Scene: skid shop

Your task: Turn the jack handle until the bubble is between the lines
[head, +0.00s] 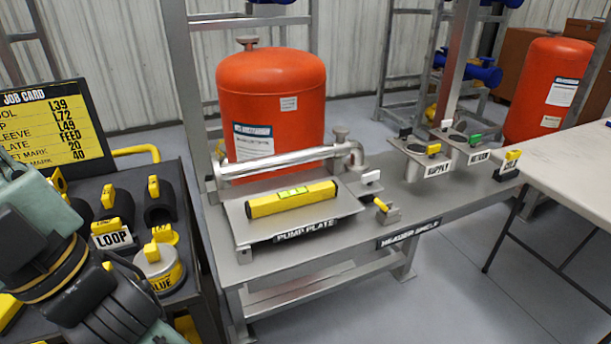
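A yellow spirit level (262,205) lies along the pump plate (322,219), a flat metal plate on the steel bench. Its green vial (295,193) is near its middle; the bubble and lines are too small to read. A small jack with a yellow-tipped handle (381,205) sits at the plate's right end. My gripper (125,312) is at the lower left, over the dark cart and well apart from the level and handle. Its fingertips are not clearly visible, so I cannot tell if it is open or shut.
The dark cart carries a job card (40,125), black sleeves with yellow tags (117,210) and a glue tin (160,268). A metal pipe (280,163) runs behind the level. Labelled holders (437,168) stand at the header shelf's right. A pale table (570,165) is far right.

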